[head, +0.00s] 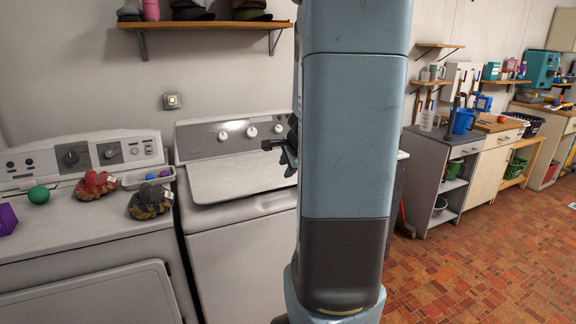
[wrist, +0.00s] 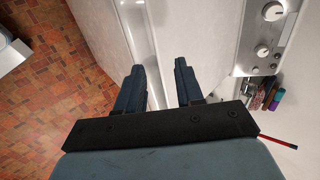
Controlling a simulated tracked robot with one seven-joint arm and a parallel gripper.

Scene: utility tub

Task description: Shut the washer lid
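The white washer (head: 238,258) stands left of my column in the head view, with a panel of knobs at its back. Its lid (head: 235,178) lies low over the top; its front edge looks a little above the rim, but I cannot tell whether it is fully down. In the wrist view the lid (wrist: 205,30) is a pale surface beside the front rim strip (wrist: 141,35). My gripper (wrist: 160,64) is open and empty, its fingers apart over the washer's front top edge. In the head view my column hides most of it; only a dark part shows beside the column.
A dryer (head: 85,235) stands left of the washer with gloves (head: 150,200), a green ball (head: 38,194) and a small tray on top. A wall shelf (head: 205,24) hangs above. A workbench (head: 440,150) is at the right. The tiled floor (head: 480,265) there is clear.

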